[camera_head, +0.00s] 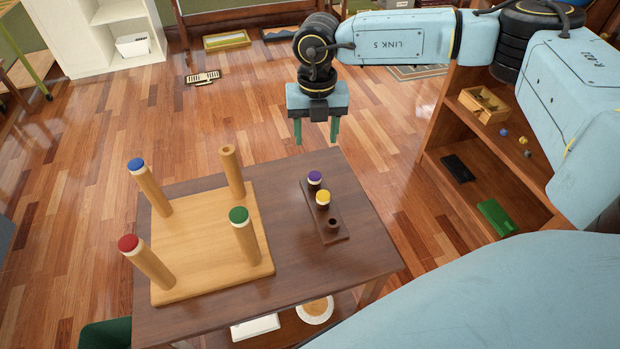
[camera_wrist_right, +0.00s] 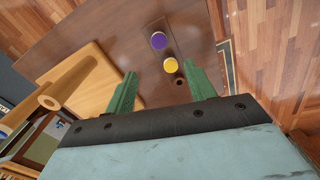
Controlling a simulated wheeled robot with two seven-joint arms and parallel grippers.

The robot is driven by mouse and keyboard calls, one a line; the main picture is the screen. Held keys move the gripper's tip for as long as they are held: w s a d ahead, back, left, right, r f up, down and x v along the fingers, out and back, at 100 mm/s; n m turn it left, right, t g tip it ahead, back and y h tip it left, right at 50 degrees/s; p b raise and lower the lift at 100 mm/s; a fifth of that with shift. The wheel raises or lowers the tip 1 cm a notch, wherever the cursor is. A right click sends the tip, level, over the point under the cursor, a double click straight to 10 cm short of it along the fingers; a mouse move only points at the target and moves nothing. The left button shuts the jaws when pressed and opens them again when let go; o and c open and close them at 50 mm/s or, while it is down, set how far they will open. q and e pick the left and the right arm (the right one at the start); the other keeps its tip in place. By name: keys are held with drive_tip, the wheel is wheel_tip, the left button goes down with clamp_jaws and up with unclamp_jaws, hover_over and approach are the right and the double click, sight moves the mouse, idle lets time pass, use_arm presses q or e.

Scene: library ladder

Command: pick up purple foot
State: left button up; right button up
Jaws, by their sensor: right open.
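The purple foot (camera_head: 315,178) stands at the far end of a dark holder strip (camera_head: 333,228) on the table, beside a yellow foot (camera_head: 323,198). An empty peg or socket (camera_head: 333,225) is at the strip's near end. The purple foot also shows in the right wrist view (camera_wrist_right: 158,41), beyond the fingertips, with the yellow foot (camera_wrist_right: 170,65) nearer. My right gripper (camera_head: 316,142) is open and empty, pointing down above and beyond the purple foot; its green fingers show in the right wrist view (camera_wrist_right: 160,72). My left gripper is not in view.
An upturned wooden stool (camera_head: 205,245) lies on the dark table (camera_head: 370,255). Blue, red and green feet cap three of its legs; the far right leg (camera_head: 232,170) is bare. A wooden shelf (camera_head: 490,165) stands at the right.

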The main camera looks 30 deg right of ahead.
hover_over(315, 175)
drive_tip(key=f, duration=0.6)
drive_tip(key=shift+s+a+f+b, duration=0.1)
drive_tip(key=shift+s+b, duration=0.2)
drive_tip(key=shift+b, duration=0.1)
drive_tip(key=shift+f, duration=0.9)
drive_tip(key=f, duration=0.2)
drive_tip(key=f+b, duration=0.1)
drive_tip(key=shift+w+f, duration=0.3)
drive_tip(key=shift+f, duration=0.45)
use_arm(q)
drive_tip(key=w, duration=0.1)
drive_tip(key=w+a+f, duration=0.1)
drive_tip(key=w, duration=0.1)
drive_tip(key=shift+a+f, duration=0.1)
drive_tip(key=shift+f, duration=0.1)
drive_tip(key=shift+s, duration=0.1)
use_arm(e)
drive_tip(key=c, duration=1)
